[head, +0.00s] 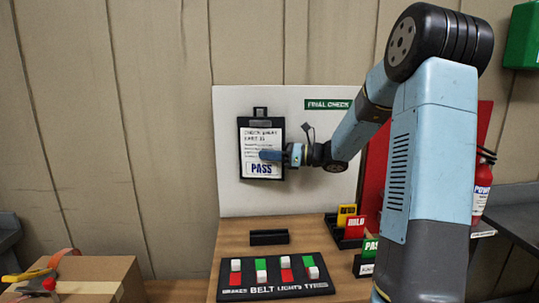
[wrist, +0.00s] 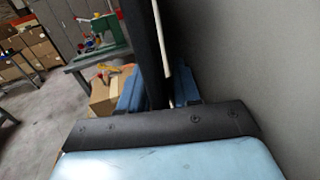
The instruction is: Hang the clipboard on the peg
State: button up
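The clipboard (head: 244,160) is black with a white sheet marked PASS and a dark clip with a loop at its top. It is upright in front of the white board (head: 230,195) in the head view. My gripper (head: 270,155) reaches in from the right and is shut on the clipboard's right side, one finger across the sheet. In the wrist view the clipboard (wrist: 142,40) shows edge-on between the blue fingers of my gripper (wrist: 158,92). I cannot make out the peg, nor whether the loop is on it.
A black switch panel (head: 277,290) and an empty dark holder (head: 268,237) are on the wooden table (head: 232,237). Yellow, red and green cards stand at right. A cardboard box (head: 95,270) with tools is at left, and a red extinguisher (head: 480,195) is at right.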

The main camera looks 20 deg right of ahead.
jog(key=shift+d, duration=0.15)
jog(key=v, duration=1.3)
jog(key=shift+s+d, duration=0.2)
jog(key=s+a+f+n+g+h, duration=0.1)
jog(key=s+a+n+g+h, duration=0.55)
jog(key=s+a+n, duration=0.55)
jog(key=s+r+n+t+h, duration=0.1)
jog(key=s+n+t+h, duration=0.3)
jog(key=s+n+h, duration=0.5)
jog(key=shift+s+a+n+h, duration=0.25)
jog(key=shift+s+n, duration=0.85)
jog(key=shift+s, duration=3.3)
jog(key=shift+d+r, duration=0.1)
jog(key=shift+r, duration=0.05)
